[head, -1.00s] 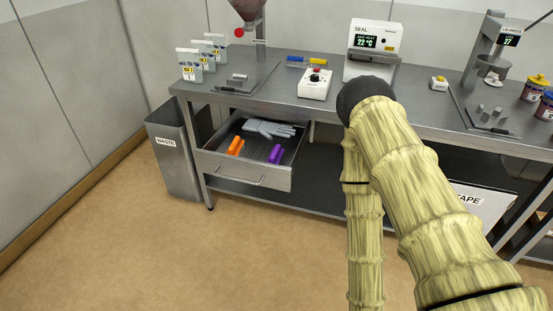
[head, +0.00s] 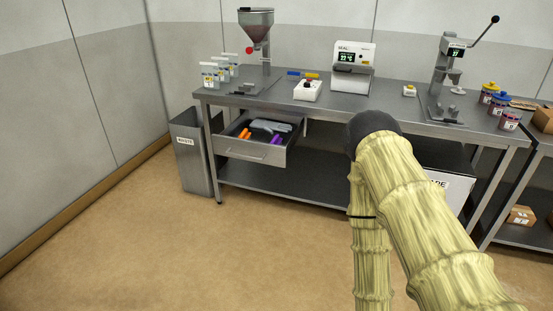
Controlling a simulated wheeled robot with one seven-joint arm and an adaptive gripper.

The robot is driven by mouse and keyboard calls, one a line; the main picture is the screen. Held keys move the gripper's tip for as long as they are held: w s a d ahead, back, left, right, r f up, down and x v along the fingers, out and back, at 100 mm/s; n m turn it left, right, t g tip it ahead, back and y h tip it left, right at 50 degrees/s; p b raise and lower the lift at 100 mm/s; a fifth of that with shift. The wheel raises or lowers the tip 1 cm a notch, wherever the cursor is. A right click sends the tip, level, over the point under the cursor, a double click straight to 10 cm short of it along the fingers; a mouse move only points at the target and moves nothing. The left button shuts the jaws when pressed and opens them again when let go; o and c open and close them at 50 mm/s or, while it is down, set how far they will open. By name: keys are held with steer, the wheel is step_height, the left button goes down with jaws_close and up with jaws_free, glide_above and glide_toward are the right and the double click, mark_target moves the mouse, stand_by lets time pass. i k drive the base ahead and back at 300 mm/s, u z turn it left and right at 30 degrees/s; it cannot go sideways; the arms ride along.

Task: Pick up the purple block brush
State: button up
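The purple block brush (head: 276,140) lies in the open drawer (head: 257,153) under the left part of the steel bench. An orange brush-like item (head: 244,133) lies to its left, and a grey glove (head: 270,126) lies behind it. The drawer's front wall hides the lower part of the purple brush. My arm, in a yellowish segmented cover, rises at the right of the head view, in front of the bench. My gripper is not in view.
The steel bench (head: 400,117) carries a sealer (head: 352,70), a white control box (head: 307,91), a hopper (head: 256,30) and a lever press (head: 445,75). A waste bin (head: 188,155) stands left of the drawer. The floor (head: 200,255) in front is clear.

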mark_target(275, 140)
steer(key=u, duration=0.9)
steer(key=i, duration=1.55)
steer(key=z, duration=0.65)
